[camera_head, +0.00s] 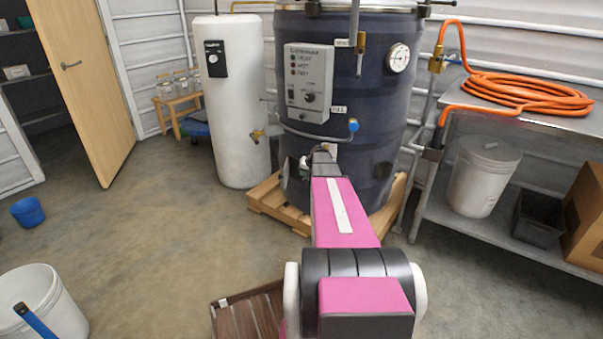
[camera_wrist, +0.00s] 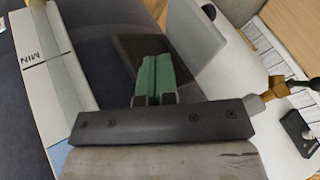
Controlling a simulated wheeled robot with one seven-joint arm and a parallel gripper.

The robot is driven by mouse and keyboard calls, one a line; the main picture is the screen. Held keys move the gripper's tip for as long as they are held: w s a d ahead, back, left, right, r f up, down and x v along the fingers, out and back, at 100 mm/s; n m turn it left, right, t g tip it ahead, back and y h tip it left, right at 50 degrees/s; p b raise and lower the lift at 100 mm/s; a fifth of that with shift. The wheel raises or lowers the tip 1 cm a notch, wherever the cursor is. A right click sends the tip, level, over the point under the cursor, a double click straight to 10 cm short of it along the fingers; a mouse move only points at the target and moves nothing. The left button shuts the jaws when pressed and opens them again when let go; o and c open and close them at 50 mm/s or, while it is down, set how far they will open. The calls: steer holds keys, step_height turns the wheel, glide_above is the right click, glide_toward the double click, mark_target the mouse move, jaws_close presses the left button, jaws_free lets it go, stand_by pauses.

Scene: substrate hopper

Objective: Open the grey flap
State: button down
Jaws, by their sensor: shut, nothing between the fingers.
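In the wrist view a light grey panel (camera_wrist: 203,50), which looks like the grey flap, stands beside a dark square area (camera_wrist: 140,55) on the dark blue tank. It seems to stick out from the tank wall, but I cannot tell exactly how far it is swung. My gripper (camera_wrist: 155,78) is shut and empty, its green fingertips in front of the dark area and just to the left of the light panel. I cannot tell whether they touch. In the head view my gripper is at the lower front of the tank (camera_head: 385,125), and my arm hides the flap.
A control box (camera_head: 309,82) and a blue-handled valve (camera_head: 353,125) are above my gripper. A white cylinder (camera_head: 235,130) with a brass tap (camera_head: 257,135) stands to the left. The tank rests on a wooden pallet (camera_head: 268,197). A steel table (camera_head: 540,118) is at right.

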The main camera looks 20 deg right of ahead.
mark_target(285, 178)
steer(key=w+a+f, duration=0.5)
steer(key=shift+w+f, duration=0.3)
steer(key=shift+w, duration=0.1)
steer(key=shift+a, duration=0.15)
steer(key=shift+w+a+m+h, duration=0.3)
steer(key=shift+a+m+h, duration=0.2)
steer(key=shift+a+m, duration=0.4)
steer(key=shift+w+a+m+t+h, duration=0.3)
steer(key=shift+w+a+m+h, duration=0.15)
steer(key=shift+a+m, duration=0.35)
steer(key=shift+w+a, duration=1.85)
steer(key=shift+a, duration=0.05)
